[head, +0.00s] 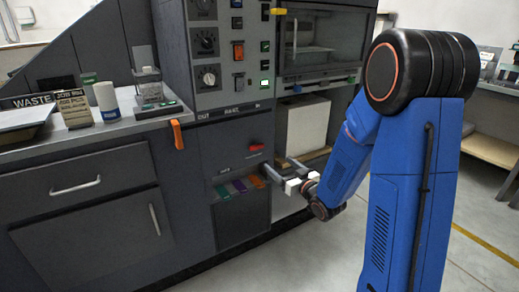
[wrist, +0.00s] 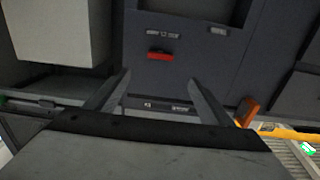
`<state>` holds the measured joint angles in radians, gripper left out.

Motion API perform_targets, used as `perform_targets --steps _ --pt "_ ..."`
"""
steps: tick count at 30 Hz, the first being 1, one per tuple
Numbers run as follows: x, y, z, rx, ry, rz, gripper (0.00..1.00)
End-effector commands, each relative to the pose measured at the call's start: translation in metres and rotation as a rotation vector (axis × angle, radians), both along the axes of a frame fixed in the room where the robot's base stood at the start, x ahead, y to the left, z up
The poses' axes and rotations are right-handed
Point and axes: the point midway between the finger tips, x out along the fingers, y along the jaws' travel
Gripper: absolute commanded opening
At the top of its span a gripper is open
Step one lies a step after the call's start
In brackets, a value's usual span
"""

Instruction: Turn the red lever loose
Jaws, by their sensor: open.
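The red lever (head: 256,148) is a small red bar on the dark front panel of the machine, below the control column. In the wrist view the red lever (wrist: 160,56) lies crosswise, ahead of the space between my fingertips. My gripper (head: 278,166) is open and empty, just right of and slightly below the lever in the head view. In the wrist view my gripper (wrist: 159,76) has its two fingers spread wide, with dark panel between them. The fingers appear apart from the lever.
Purple (head: 239,186), green (head: 221,191) and orange tabs sit below the lever. An orange handle (head: 177,134) hangs at the counter edge and also shows in the wrist view (wrist: 246,112). A large pale block (head: 303,128) stands in the open bay right of the panel. Floor in front is clear.

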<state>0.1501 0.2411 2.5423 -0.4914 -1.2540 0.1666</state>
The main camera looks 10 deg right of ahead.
Motion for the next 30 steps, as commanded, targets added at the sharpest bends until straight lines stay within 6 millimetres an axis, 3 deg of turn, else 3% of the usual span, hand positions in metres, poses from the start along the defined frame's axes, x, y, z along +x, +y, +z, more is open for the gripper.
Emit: perform_targets --steps 21,30 --pt "0.116 0.038 0.000 -0.001 0.001 0.000 0.75" --pt "0.150 0.049 0.000 -0.001 0.001 0.000 0.75"
